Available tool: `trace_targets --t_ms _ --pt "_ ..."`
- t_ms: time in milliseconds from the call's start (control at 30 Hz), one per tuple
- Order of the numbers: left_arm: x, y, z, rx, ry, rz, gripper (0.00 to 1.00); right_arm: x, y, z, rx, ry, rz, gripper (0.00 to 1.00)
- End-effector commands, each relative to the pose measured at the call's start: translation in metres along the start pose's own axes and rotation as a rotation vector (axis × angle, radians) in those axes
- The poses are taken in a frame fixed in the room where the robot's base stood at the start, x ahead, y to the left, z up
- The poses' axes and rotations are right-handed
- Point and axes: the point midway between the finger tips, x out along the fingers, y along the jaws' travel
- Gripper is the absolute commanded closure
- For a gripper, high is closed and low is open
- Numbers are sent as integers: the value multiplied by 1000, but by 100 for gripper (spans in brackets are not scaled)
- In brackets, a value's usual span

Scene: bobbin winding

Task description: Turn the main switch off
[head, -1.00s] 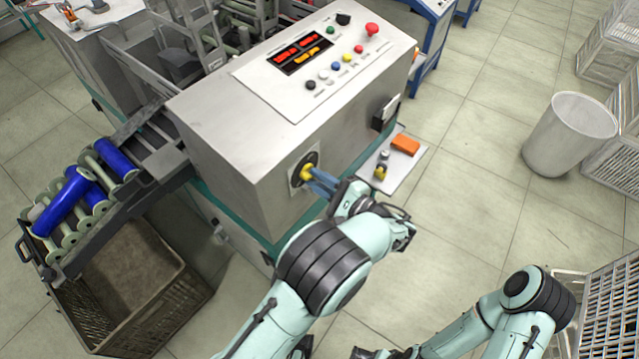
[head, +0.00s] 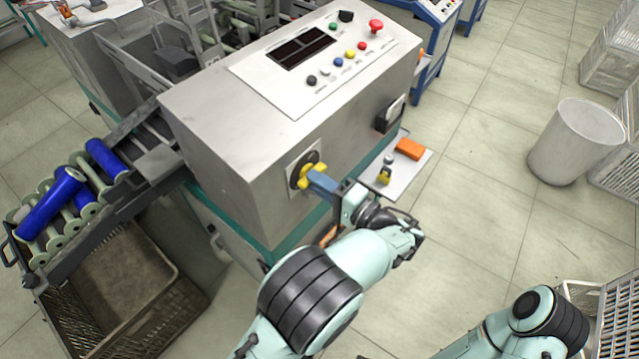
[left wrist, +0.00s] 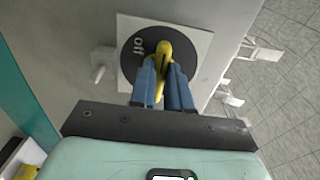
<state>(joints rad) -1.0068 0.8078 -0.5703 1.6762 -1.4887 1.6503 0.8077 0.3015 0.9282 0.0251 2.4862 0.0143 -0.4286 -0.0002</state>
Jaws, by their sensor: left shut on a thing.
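The main switch is a yellow rotary handle (head: 306,178) on a black round plate (head: 299,167), on the front face of the grey machine cabinet. In the left wrist view the yellow handle (left wrist: 162,55) lies between the blue fingers, and the plate (left wrist: 137,72) shows the word "off". My left gripper (head: 318,183) is shut on the handle; its fingers (left wrist: 165,80) fill the lower middle of the wrist view. The display (head: 301,47) on the cabinet top is dark. My right arm shows at the lower right of the head view, but its gripper is out of view.
A small shelf (head: 414,170) with an orange block (head: 409,149) juts out right of the switch. A black box (head: 389,114) sits on the cabinet side. A bobbin chute (head: 112,206) and brown crate (head: 62,309) stand left. A white bin (head: 572,145) stands right on open floor.

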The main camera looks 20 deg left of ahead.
Motion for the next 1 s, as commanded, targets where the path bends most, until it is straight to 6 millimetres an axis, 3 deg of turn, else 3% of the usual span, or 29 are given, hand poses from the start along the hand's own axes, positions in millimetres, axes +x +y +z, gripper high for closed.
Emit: trace_targets --t_ms 500,533,600,1000 --pt "-1 0 0 -21 1 2 100 1 0 -1 0 2 0 57" --pt "-1 0 0 -21 1 2 76 1 0 -1 0 2 0 57" --pt "-1 0 0 -20 1 2 57 1 0 0 0 2 0 57" --pt "-8 0 -1 -18 3 1 57 1 0 0 0 1 0 57"
